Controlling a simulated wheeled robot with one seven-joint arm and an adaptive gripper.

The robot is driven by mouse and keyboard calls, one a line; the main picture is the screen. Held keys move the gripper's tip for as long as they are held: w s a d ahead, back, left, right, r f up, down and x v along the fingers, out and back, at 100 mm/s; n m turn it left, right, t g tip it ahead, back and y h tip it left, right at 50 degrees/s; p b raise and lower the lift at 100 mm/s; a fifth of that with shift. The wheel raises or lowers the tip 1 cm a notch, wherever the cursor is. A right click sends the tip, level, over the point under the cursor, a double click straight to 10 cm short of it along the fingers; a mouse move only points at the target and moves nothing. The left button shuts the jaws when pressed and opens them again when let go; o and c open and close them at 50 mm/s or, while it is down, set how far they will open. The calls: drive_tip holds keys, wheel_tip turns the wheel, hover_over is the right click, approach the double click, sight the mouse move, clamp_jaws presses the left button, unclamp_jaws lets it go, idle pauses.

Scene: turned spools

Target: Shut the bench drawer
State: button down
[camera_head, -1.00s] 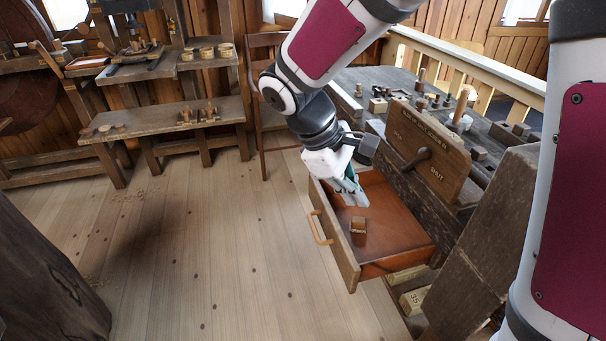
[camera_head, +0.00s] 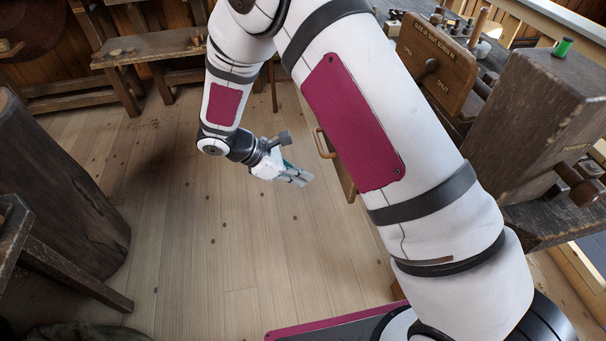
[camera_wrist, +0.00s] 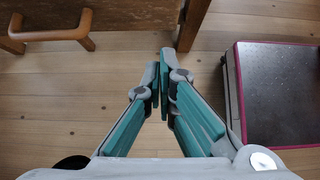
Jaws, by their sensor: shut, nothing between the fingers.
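The bench drawer shows in the head view only as a strip of its front (camera_head: 348,187) and its curved wooden handle (camera_head: 325,143). My arm hides the rest, including its inside and the gap to the bench. In the wrist view the brown drawer front (camera_wrist: 130,14) lies along the top edge, with the handle (camera_wrist: 50,33) at upper left. My gripper (camera_head: 304,179) is out over the floor on the handle side of the drawer, apart from it. Its fingers are shut and empty; the tips (camera_wrist: 165,56) show just below the front in the wrist view.
The bench carries an upright lettered board (camera_head: 435,62) with a lever. A thick wooden post (camera_head: 545,115) with a green spool (camera_head: 562,47) stands at right. A dark stump (camera_head: 60,190) stands at left. The plank floor (camera_head: 200,260) between is clear.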

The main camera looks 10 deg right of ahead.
sight(346, 188)
drive_tip(key=shift+d+f, duration=0.85)
drive_tip(key=shift+d, duration=0.65)
drive_tip(key=shift+d+f, duration=0.8)
drive_tip(key=shift+d, duration=0.75)
drive_tip(key=shift+d+f, duration=0.85)
drive_tip(key=shift+d, duration=0.65)
drive_tip(key=shift+d, duration=0.1)
drive_tip(key=d+b, duration=0.1)
drive_tip(key=d, duration=2.2)
drive_tip(key=shift+d, duration=0.35)
drive_tip(key=shift+d+r, duration=0.1)
